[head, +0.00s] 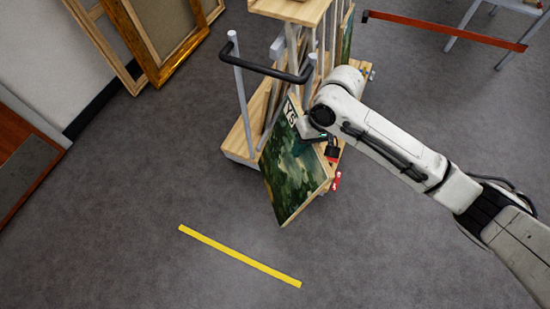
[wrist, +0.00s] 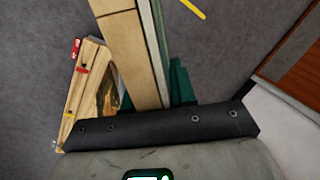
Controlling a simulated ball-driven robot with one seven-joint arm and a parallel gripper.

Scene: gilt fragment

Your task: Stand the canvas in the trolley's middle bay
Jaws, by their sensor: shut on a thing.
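The canvas (head: 292,172), a green landscape with a white "Y5" label at its upper corner, hangs tilted at the near end of the trolley. My gripper (head: 308,140) is shut on its upper edge; its tips are partly hidden in the head view. In the wrist view, the canvas's pale wooden edge (wrist: 128,45) runs up from between the green fingers (wrist: 152,95). The trolley (head: 238,142) has a wooden base, upright grey posts and a black handle. The canvas covers part of its near end, so I cannot tell whether its lower edge touches the base or which bay it faces.
Another painting (head: 347,35) stands at the trolley's far side. Gilt and wooden frames (head: 150,45) lean on the left wall. A red barrier strip (head: 440,28) crosses the upper right. A yellow floor line (head: 240,256) lies in front, with clear grey floor around it.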

